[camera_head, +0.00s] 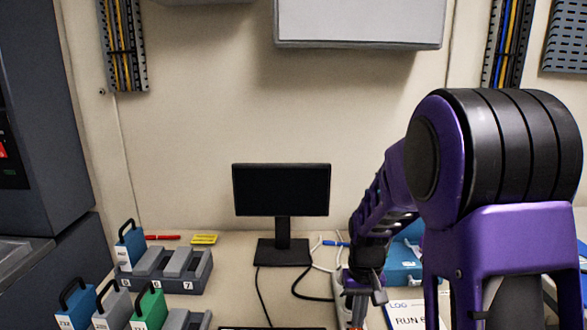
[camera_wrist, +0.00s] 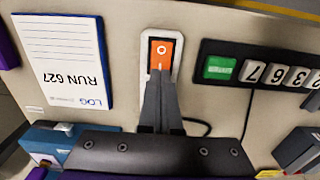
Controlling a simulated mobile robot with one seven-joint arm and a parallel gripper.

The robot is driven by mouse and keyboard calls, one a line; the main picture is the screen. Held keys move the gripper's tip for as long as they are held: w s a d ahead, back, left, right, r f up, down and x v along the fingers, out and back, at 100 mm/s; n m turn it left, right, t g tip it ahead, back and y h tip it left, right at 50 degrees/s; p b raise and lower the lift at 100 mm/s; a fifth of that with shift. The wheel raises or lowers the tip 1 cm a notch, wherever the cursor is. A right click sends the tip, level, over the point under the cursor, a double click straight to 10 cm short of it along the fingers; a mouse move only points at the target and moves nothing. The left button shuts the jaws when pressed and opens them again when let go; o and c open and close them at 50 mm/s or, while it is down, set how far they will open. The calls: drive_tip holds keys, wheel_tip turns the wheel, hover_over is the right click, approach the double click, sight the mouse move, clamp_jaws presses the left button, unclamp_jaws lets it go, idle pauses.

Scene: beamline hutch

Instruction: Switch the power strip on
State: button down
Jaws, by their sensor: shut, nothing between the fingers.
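The power strip's white end (camera_wrist: 146,72) lies on the bench in the wrist view, with an orange rocker switch (camera_wrist: 168,46) set in it. A white ring mark shows on the switch, with a short line mark nearer my fingertips. My gripper (camera_wrist: 161,78) is shut and empty. Its fingertips overlap the near end of the switch in the picture; I cannot tell whether they touch it. The fingers and palm hide the rest of the strip. In the head view my gripper (camera_head: 357,318) is at the bottom edge, in front of the strip.
A log sheet (camera_wrist: 62,55) lies on one side of the strip, and a black panel with number tiles (camera_wrist: 260,72) on the other. A blue box (camera_head: 400,270) stands behind my arm. A monitor (camera_head: 281,190), cables and several handled blocks (camera_head: 147,305) occupy the bench.

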drive_tip(key=shift+f+b, duration=0.5)
drive_tip(key=shift+f, duration=0.4)
idle(0.8)
drive_tip(key=shift+r, duration=0.1)
drive_tip(key=shift+r+p, duration=2.8)
drive_tip(key=shift+r, duration=0.65)
